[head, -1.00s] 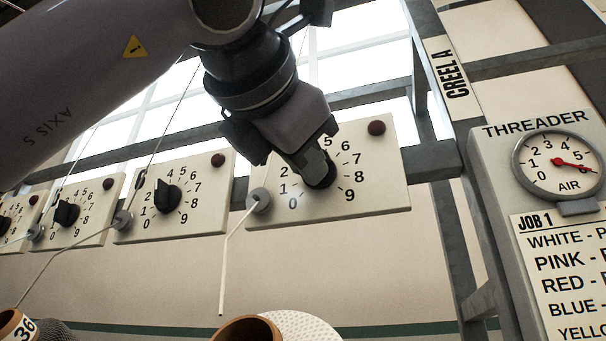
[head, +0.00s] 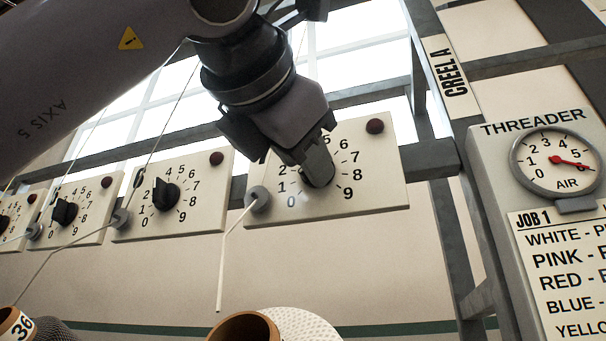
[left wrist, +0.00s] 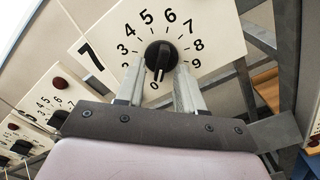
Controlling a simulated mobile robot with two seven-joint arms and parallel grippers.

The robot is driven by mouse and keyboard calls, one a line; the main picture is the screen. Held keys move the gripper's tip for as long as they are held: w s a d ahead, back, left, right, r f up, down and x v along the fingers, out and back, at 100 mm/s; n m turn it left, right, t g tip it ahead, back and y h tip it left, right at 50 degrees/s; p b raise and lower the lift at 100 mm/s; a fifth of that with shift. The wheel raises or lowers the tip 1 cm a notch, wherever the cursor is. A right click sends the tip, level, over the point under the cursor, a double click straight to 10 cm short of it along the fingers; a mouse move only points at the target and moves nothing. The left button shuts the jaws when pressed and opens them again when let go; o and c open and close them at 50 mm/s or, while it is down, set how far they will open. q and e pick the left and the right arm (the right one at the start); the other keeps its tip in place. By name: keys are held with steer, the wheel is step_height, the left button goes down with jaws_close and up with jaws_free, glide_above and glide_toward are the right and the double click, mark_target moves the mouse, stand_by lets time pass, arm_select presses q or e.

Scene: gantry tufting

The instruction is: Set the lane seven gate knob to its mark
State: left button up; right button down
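The lane seven plate (left wrist: 205,30) is pale, with a black 7 and a dial running 0 to 9. Its round black knob (left wrist: 160,57) has a white pointer line directed close to the 0. The plate (head: 375,190) and knob (head: 318,174) also show in the head view, with the knob partly hidden by my gripper. My left gripper (left wrist: 161,80) is open, one finger either side of the knob's lower part in the left wrist view. It also covers the dial's upper left in the head view (head: 312,150). I cannot tell whether the fingers touch the knob. No separate target mark is discernible.
Neighbouring dial plates (head: 195,212) continue leftward. A yarn guide (head: 258,200) with hanging yarn sits at the plate's left edge. A threader panel (head: 490,160) with an air gauge (head: 557,162) and job card stands right. Cones (head: 300,325) are below.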

arm_select(q)
steer(key=v, duration=0.7)
steer(key=shift+b, duration=0.45)
